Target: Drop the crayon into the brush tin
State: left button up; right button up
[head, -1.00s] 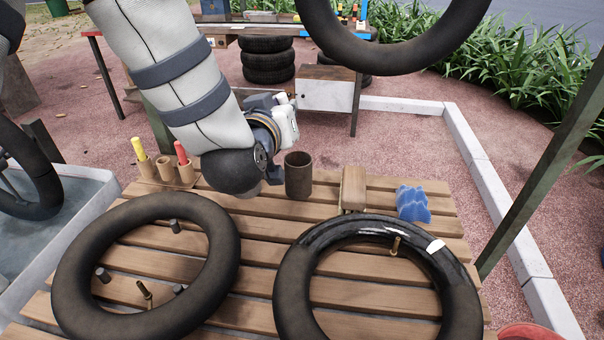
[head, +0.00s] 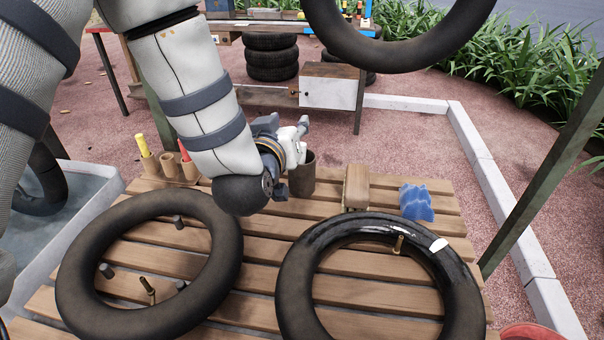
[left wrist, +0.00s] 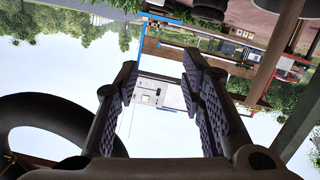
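A yellow crayon-like stick (head: 143,146) and a red one (head: 184,151) stand in a wooden holder (head: 178,170) at the back left of the slatted table. The brush tin, a dark brown cylinder (head: 303,180), stands upright at the table's back edge, partly hidden by my left gripper. My left gripper (head: 291,150) is in front of the tin and slightly left of it in the picture, pointing away from the head camera. In the left wrist view its two fingers (left wrist: 160,80) are spread with nothing between them. My right gripper is not in view.
Two black tyre rings (head: 75,270) (head: 295,285) lie on the slatted table (head: 255,255). A wooden block or brush (head: 356,188) and a blue cloth or sponge (head: 416,202) lie at the back right. A black ring (head: 400,55) hangs above. A water trough (head: 95,185) stands left.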

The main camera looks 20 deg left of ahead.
pick_arm(q)
notch_tip(320, 180, up, 10)
dwell(0.3)
jog(key=shift+f, duration=0.1)
